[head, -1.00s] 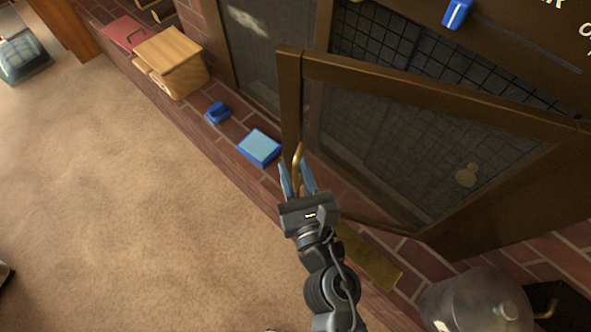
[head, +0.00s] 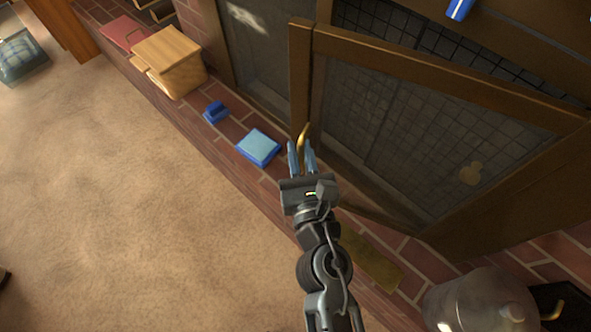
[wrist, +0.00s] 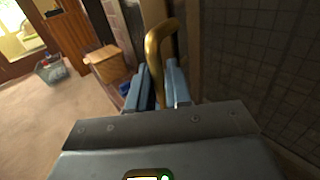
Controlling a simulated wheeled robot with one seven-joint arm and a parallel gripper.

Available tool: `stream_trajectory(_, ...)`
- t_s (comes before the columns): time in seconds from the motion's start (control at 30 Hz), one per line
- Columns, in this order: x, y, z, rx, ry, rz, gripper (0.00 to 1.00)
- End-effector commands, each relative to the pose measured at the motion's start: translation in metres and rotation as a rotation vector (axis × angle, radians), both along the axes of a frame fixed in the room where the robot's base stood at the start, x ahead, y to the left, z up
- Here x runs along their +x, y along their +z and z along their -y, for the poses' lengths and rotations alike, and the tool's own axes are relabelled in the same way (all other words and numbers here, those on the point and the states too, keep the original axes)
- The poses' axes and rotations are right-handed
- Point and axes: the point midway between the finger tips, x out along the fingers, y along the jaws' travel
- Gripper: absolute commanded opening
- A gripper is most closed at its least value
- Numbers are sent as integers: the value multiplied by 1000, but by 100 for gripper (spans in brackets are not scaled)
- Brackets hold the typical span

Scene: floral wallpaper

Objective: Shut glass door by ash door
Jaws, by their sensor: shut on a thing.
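The glass door (head: 400,130) is a dark brown frame around a see-through pane, and it stands ajar, angled out from the brick hearth. Its curved brass handle (head: 304,134) is on the free edge at the left. My gripper (head: 301,158) is shut on the handle. In the wrist view the handle (wrist: 156,55) rises between the blue fingers of my gripper (wrist: 157,82), with the door's dark pane (wrist: 255,60) to the right. A flat brass-coloured plate (head: 372,262) lies low by the bricks; I cannot tell if it is the ash door.
A light blue box (head: 258,147) and a small blue object (head: 215,112) lie on the brick ledge left of the door. A wooden box (head: 168,62) stands farther left. A clear glass vessel (head: 475,300) stands at the lower right. Carpet (head: 140,210) is open at the left.

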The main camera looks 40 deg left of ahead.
Motion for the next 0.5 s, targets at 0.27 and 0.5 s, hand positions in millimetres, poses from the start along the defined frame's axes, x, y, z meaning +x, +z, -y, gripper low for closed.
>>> stream_trajectory(0.27,69,-4,-19,1,-198,3,0)
stream_trajectory(0.5,111,-3,-23,1,-323,1,0)
